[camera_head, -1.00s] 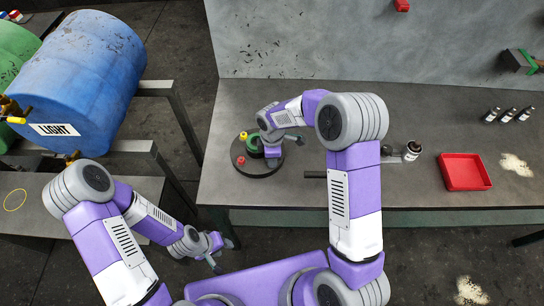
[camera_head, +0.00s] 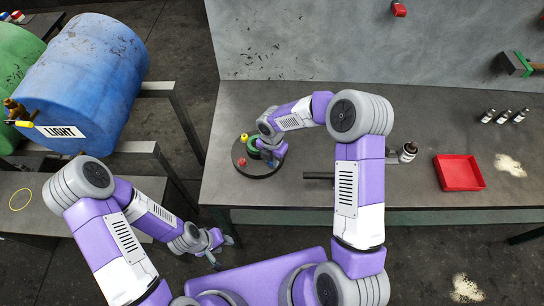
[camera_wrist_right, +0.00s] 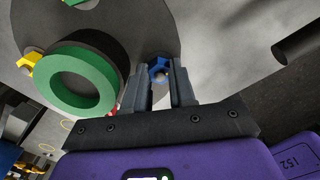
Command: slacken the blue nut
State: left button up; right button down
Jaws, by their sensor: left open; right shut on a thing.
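The blue nut (camera_wrist_right: 158,69) shows in the right wrist view near the rim of a dark round plate (camera_wrist_right: 150,22). My right gripper (camera_wrist_right: 160,72) is shut on it, one finger on each side; the fingers hide part of it. In the head view my right gripper (camera_head: 275,153) is at the right side of the plate (camera_head: 262,168) and covers the blue nut. A green ring (camera_wrist_right: 48,80) sits on the plate, with a yellow nut (camera_head: 244,137) and a red nut (camera_head: 242,161) near the rim. My left gripper (camera_head: 217,254) is open and empty, off the bench's front left.
A dark bar (camera_head: 318,176) lies right of the plate. A blue drum (camera_head: 85,80) rests on a rack at the left.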

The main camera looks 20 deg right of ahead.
jog(key=n+p, duration=0.2)
jog(key=n, duration=0.3)
jog(key=shift+n+p, duration=1.05)
jog(key=shift+n, duration=1.45)
jog(key=c, duration=0.9)
grip_release()
notch_tip(320, 180, up, 8)
jog(key=shift+f, duration=0.25)
